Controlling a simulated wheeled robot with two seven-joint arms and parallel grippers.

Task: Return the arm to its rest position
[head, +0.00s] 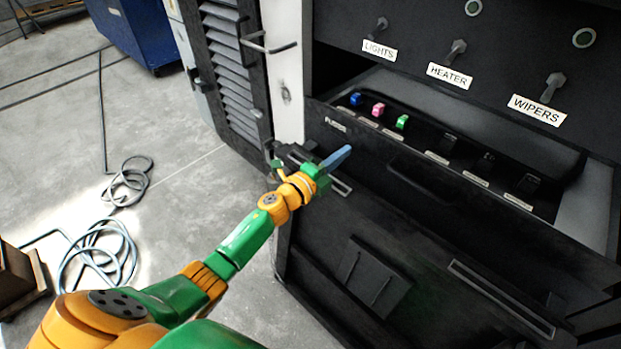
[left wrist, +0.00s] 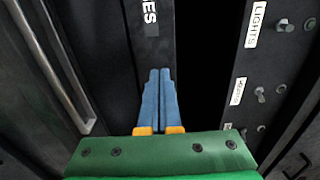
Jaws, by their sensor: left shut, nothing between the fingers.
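My left arm (head: 242,240), green and orange, reaches from the bottom left of the head view to the front of a black open drawer. My left gripper (head: 338,157) has blue fingers and is shut and empty. In the head view it is in front of the drawer's left part; whether it touches the drawer I cannot tell. In the left wrist view the two blue fingers (left wrist: 162,98) lie together, with dark panels beyond them. My right gripper is not in either view.
The open drawer (head: 455,200) holds blue, pink and green fuses (head: 401,122) in a row. Above are switches labelled LIGHTS, HEATER and WIPERS (head: 536,110). A louvred door (head: 230,70) stands left of the drawer. Coiled cables (head: 100,250) lie on the open floor, with a blue bin (head: 135,30) behind.

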